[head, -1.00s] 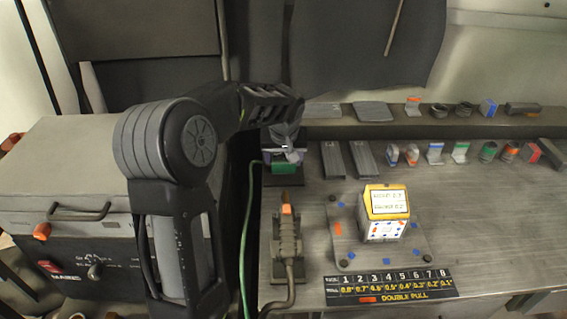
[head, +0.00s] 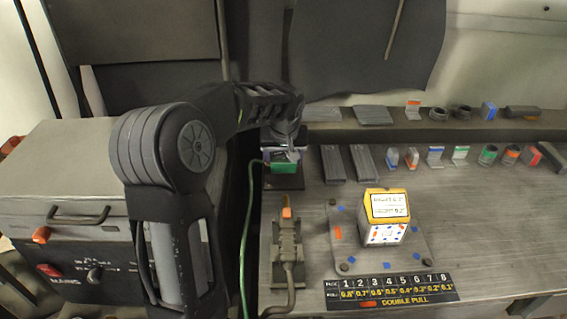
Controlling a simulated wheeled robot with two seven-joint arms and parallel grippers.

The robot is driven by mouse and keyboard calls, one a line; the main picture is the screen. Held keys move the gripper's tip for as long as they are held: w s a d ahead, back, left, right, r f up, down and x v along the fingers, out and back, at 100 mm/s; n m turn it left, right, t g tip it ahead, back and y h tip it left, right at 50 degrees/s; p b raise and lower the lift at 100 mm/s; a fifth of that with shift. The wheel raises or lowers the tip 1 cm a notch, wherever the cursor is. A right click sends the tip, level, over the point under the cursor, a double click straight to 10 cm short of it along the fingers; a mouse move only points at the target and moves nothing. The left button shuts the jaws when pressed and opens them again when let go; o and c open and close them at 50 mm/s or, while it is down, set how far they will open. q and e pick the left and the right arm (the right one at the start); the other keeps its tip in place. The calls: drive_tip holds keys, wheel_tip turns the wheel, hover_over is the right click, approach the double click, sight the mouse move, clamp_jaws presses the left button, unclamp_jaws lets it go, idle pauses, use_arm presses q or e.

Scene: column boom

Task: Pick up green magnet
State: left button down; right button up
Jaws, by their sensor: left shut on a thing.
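The green magnet (head: 284,168) is a small green block at the back left of the bench, with a green cable (head: 246,220) running from its left side down to the front. My left gripper (head: 286,146) reaches over it from the left and is shut on it. The gripper covers the magnet's upper part, and its fingertips are hard to make out. A dark base (head: 285,184) shows just below the magnet; I cannot tell whether they touch. My right gripper is not in view.
A clamp-like connector with an orange tab (head: 287,212) stands in front. A yellow-topped box (head: 387,205) sits on a plate to the right. Small coloured parts (head: 436,155) line the back and a shelf (head: 400,127). The bench's right side (head: 490,220) is clear.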

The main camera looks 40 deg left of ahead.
use_arm(q)
wheel_tip(320, 180, up, 9)
drive_tip(key=shift+f, duration=0.1)
idle(0.7)
